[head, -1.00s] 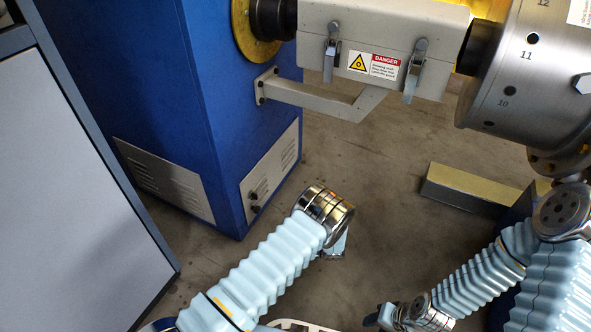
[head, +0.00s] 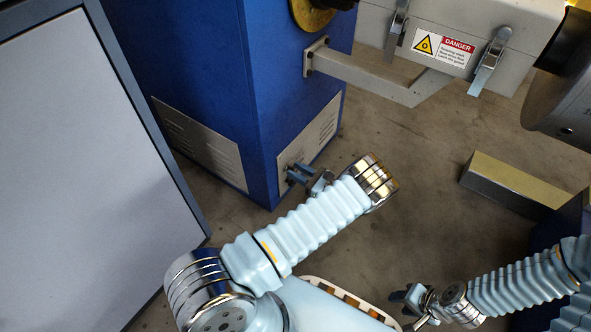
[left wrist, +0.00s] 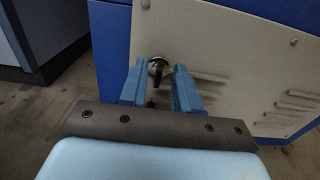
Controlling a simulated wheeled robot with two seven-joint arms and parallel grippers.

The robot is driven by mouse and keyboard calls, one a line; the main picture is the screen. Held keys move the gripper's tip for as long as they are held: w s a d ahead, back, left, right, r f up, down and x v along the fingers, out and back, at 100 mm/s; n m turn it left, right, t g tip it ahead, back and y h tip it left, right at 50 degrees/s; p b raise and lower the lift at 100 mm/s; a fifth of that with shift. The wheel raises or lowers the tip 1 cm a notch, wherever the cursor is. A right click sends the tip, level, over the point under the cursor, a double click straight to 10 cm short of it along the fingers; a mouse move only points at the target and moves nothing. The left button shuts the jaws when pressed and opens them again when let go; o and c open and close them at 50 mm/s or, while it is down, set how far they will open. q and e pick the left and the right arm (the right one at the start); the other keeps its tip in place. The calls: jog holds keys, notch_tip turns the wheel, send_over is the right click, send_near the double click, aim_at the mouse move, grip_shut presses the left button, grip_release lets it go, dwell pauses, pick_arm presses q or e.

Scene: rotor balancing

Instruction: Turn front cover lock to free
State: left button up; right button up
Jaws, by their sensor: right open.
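The front cover (head: 322,130) is a pale vented panel on the blue cabinet; it also fills much of the left wrist view (left wrist: 230,50). Its lock (left wrist: 157,66) is a small metal and dark fitting near the cover's edge, with a dark part pointing down. My left gripper (head: 292,173) is at the cover and hides the lock in the head view. In the left wrist view its blue fingers (left wrist: 159,78) are open, one on each side of the lock. I cannot tell whether they touch it. My right gripper (head: 408,298) is open and empty, low and away from the cabinet.
A grey bracket (head: 380,80) juts from the blue cabinet (head: 215,70) above my left arm. A latched grey guard (head: 465,22) with a danger label is at the top. A grey cabinet (head: 90,150) stands left. A metal beam (head: 512,184) lies right. Floor between is clear.

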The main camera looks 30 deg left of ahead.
pick_arm(q)
jog(key=shift+a, duration=0.7)
grip_shut()
